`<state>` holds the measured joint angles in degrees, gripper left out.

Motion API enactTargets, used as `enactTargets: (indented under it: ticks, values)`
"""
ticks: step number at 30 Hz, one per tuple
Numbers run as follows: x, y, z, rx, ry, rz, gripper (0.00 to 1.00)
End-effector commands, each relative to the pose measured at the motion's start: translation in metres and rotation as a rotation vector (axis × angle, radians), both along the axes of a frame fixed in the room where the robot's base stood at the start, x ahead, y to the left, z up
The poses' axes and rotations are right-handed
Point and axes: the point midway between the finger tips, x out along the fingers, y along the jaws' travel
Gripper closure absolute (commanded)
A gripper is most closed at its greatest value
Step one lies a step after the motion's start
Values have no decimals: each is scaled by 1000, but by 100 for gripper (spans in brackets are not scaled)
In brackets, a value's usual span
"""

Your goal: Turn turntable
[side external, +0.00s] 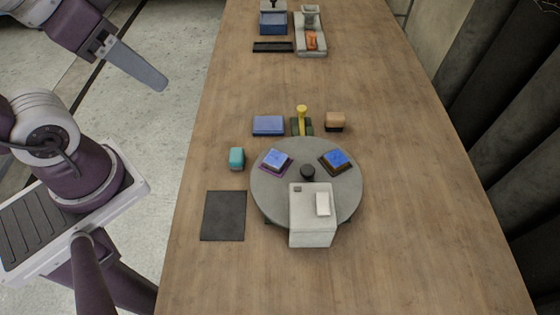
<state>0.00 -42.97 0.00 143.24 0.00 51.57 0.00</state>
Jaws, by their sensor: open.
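The turntable (308,203) is a round grey disc on the wooden table, with a dark knob (307,172) near its middle. Two blue square pieces sit on darker pads on it, one at the left (276,160) and one at the right (336,160). A white-grey box (312,230) stands at the front of the disc and hides part of it. My gripper (150,82) is at the upper left, beyond the table's left edge and well apart from the turntable. It is open and I see nothing in it; its far finger is partly hidden.
Behind the turntable are a blue block (269,125), a yellow-handled item (301,120) and a tan block (335,122). A teal block (237,159) and a dark mat (223,216) lie left. More devices (310,40) stand at the far end. The table's right side is clear.

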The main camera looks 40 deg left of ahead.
Motion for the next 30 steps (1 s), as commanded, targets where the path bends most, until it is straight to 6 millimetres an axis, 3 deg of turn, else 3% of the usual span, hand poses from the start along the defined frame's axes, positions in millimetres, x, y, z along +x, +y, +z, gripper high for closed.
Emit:
enactTargets:
  ticks: [14,18,20,23,25,28,30]
  values:
    - [0,0,0,0,0,0,51]
    - [8,-2,3,-14,25,9,46]
    - [24,-6,8,-38,72,26,46]
    - [71,-21,9,-99,196,80,46]
    - [109,-33,0,-140,293,128,46]
    - [160,-54,-30,-186,430,202,46]
    - [191,-70,-63,-209,527,258,46]
